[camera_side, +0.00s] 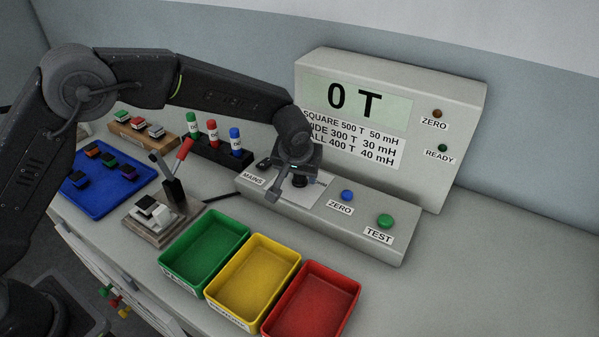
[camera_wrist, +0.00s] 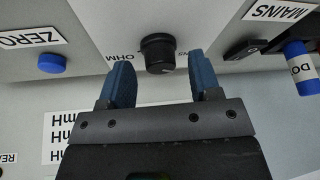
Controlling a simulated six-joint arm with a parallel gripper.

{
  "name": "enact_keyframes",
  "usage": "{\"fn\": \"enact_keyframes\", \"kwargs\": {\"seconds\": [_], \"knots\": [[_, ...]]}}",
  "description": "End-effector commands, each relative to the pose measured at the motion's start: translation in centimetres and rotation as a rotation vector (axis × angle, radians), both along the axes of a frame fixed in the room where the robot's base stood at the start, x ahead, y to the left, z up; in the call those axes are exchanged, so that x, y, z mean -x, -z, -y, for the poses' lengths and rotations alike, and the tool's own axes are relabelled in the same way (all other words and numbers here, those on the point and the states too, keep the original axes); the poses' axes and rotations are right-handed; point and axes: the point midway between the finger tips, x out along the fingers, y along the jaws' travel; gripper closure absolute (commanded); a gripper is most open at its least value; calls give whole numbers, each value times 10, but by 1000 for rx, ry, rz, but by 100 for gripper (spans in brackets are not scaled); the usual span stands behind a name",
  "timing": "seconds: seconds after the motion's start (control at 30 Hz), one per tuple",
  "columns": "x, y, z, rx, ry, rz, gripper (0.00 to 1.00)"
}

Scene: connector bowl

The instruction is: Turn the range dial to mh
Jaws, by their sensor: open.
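The range dial (camera_wrist: 158,54) is a black round knob on a light plate in the wrist view. A label reading OHM shows at its left. In the side view the dial (camera_side: 300,180) is mostly hidden beneath my gripper (camera_side: 287,188). My gripper also shows in the wrist view (camera_wrist: 160,80), with its two blue fingers open and empty. The dial appears between the fingers and slightly beyond their tips in the picture. I cannot tell whether either finger touches it. The display (camera_side: 355,101) on the upright tester reads 0 T.
A blue ZERO button (camera_side: 347,196) and a green TEST button (camera_side: 385,221) sit right of the dial, the MAINS switch (camera_side: 264,163) left. Green (camera_side: 163,262), yellow (camera_side: 209,290) and red (camera_side: 266,325) trays stand in front. Marker bottles (camera_side: 212,131) stand behind left.

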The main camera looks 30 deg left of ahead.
Motion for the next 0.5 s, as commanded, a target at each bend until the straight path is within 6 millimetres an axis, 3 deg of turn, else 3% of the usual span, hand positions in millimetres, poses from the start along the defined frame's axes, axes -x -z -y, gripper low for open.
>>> {"fn": "enact_keyframes", "kwargs": {"seconds": [0.37,0.5], "knots": [[-3,7,-1,0,1,0,42],[-3,7,-1,0,1,0,53]]}}
